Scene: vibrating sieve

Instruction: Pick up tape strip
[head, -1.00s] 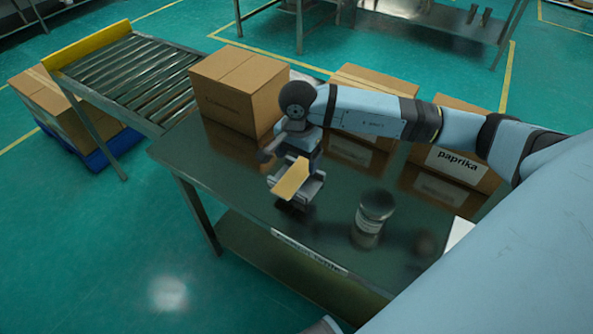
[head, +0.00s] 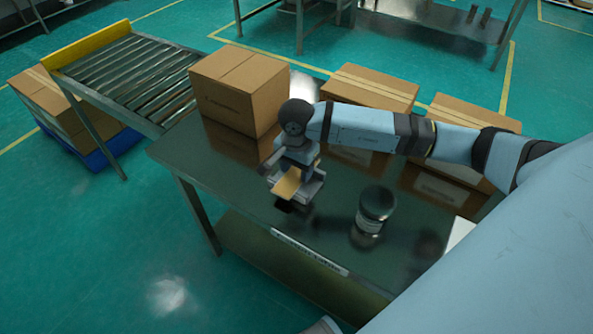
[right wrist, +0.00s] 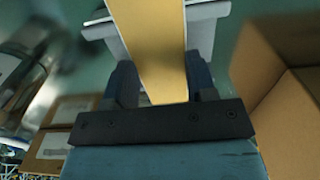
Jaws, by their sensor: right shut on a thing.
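A flat tan tape strip (head: 287,182) shows at the left part of the dark table (head: 240,195), in my right gripper (head: 294,188). In the right wrist view the strip (right wrist: 152,40) runs from the top edge down between the fingers of my right gripper (right wrist: 160,75), which is shut on it. Light grey parts flank the strip there; I cannot tell whether they are fingertips or something below. The strip's end near the palm is partly hidden. My left gripper is not in view.
Cardboard boxes stand along the table's back: a large one (head: 240,92) at the left, another (head: 367,90) in the middle and one (head: 470,125) at the right. A dark-lidded jar (head: 374,212) stands right of the gripper. A roller conveyor (head: 130,75) adjoins the left.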

